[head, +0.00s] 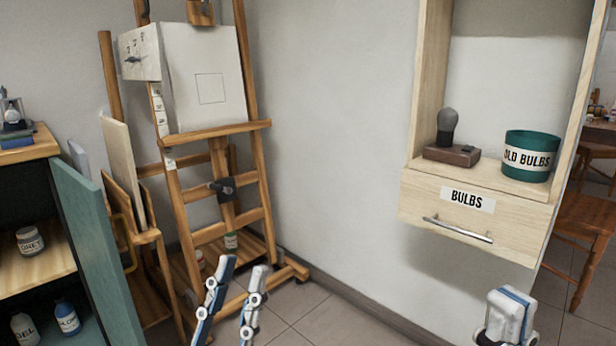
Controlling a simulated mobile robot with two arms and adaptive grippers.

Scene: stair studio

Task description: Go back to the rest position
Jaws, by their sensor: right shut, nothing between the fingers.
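My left gripper (243,268) shows at the bottom centre of the head view. Its two fingers point up and stand apart, with nothing seen between them. My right gripper (508,306) shows at the bottom right, below the drawer. Its fingers are together and hold nothing. Both grippers are low in the view, and my arms are mostly out of frame.
A wooden easel (262,190) with a canvas stands behind my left gripper. A wall shelf (431,80) holds a grey bulb on a brown base (452,154) and a green bin (531,143). Its BULBS drawer (480,220) is shut. A cabinet's teal door (92,250) stands open at left.

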